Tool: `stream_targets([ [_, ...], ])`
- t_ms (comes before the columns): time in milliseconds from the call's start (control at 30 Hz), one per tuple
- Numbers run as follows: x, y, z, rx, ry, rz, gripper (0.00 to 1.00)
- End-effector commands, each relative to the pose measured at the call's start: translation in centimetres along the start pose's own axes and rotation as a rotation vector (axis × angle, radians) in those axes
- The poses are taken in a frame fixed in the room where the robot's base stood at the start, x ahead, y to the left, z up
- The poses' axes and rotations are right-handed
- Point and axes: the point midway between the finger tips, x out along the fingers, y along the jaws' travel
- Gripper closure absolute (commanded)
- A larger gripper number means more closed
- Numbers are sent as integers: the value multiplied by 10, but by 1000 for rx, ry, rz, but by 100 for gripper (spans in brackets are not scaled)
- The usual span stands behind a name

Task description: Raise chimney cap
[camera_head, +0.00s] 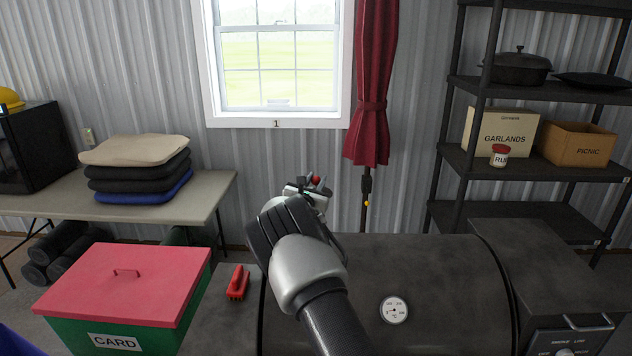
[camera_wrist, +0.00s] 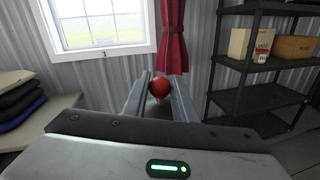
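A round red knob (camera_head: 316,181) shows at the far end of my gripper (camera_head: 311,188) in the head view. In the wrist view the red knob (camera_wrist: 160,88) sits between the two fingers of my gripper (camera_wrist: 158,80), close to both. I cannot tell whether the fingers touch it. The knob may belong to the chimney cap, but the cap's body and any chimney below are hidden behind my gripper. The dark smoker (camera_head: 436,270), with a round white gauge on its closed lid, stands in front of me, partly behind my arm.
A red brush (camera_head: 237,283) lies on the smoker's left shelf. A green box with a red lid (camera_head: 125,280) stands at left. A table (camera_head: 212,186) holds stacked cushions (camera_head: 136,165). Dark shelving (camera_head: 460,160) stands at right. A window (camera_head: 278,60) and red curtain (camera_head: 371,80) are behind.

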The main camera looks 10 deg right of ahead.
Motion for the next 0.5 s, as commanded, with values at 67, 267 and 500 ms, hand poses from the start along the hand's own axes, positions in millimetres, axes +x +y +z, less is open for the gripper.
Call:
stream_targets([
  [67,0,0,0,0,0,0,100],
  [267,0,3,12,2,-3,1,100],
  [500,0,7,36,1,-3,1,100],
])
